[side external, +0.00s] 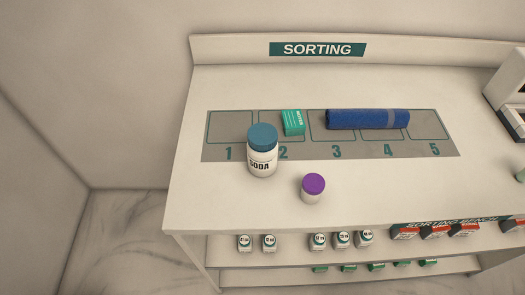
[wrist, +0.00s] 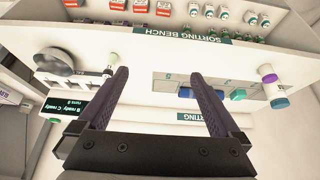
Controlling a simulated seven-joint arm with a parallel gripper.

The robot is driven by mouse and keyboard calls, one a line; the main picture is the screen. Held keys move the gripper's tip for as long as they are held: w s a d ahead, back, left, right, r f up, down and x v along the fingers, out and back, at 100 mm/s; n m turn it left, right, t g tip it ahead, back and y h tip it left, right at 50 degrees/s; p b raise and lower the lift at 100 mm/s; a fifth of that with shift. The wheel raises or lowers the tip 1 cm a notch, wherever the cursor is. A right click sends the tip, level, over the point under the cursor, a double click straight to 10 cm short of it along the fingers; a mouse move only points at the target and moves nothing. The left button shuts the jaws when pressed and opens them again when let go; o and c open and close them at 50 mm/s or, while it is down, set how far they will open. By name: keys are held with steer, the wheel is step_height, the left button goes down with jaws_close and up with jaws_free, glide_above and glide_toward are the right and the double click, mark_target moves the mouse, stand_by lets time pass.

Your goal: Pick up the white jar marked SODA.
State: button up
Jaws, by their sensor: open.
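The white jar marked SODA (side external: 262,162) has a blue-teal lid and stands upright on the bench, at the front edge of the numbered mat between squares 1 and 2. In the wrist view the same jar (wrist: 274,91) shows small at the far right, its lid lower in the picture. My gripper (wrist: 160,73) is open, with nothing between its two dark fingers. It is well apart from the jar, which lies to the right of the right finger. My gripper does not show in the side external view.
A smaller purple-lidded jar (side external: 313,188) stands right of and in front of the SODA jar. A green box (side external: 293,122) and a blue roll (side external: 368,119) lie on the mat (side external: 222,151). Shelves below hold small jars (side external: 318,241). The bench's front left is clear.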

steer(key=w+a+r+n+t+y, duration=0.15)
steer(key=w+a+r+n, duration=0.3)
steer(key=w+r, duration=0.65)
steer(key=w+a+r+n+g+y, duration=0.1)
steer(key=w+a+r+n+y, duration=0.2)
steer(key=w+a, duration=0.45)
steer(key=n+g, duration=0.5)
steer(key=n, duration=0.2)
glide_above(267, 136)
steer(key=d, duration=0.4)
step_height(267, 136, down, 17)
steer(key=x, duration=0.7)
steer(key=shift+s+a+f, duration=0.2)
steer(key=shift+s+a, duration=0.15)
steer(key=shift+s, duration=0.05)
steer(key=shift+w+a+x, duration=0.1)
steer(key=shift+w+x, duration=0.05)
steer(key=shift+x, duration=1.35)
steer(key=shift+w+a+x, duration=0.1)
steer(key=shift+w+x, duration=0.05)
steer(key=shift+x, duration=1.35)
steer(key=shift+r, duration=0.2)
steer(key=c, duration=1.3)
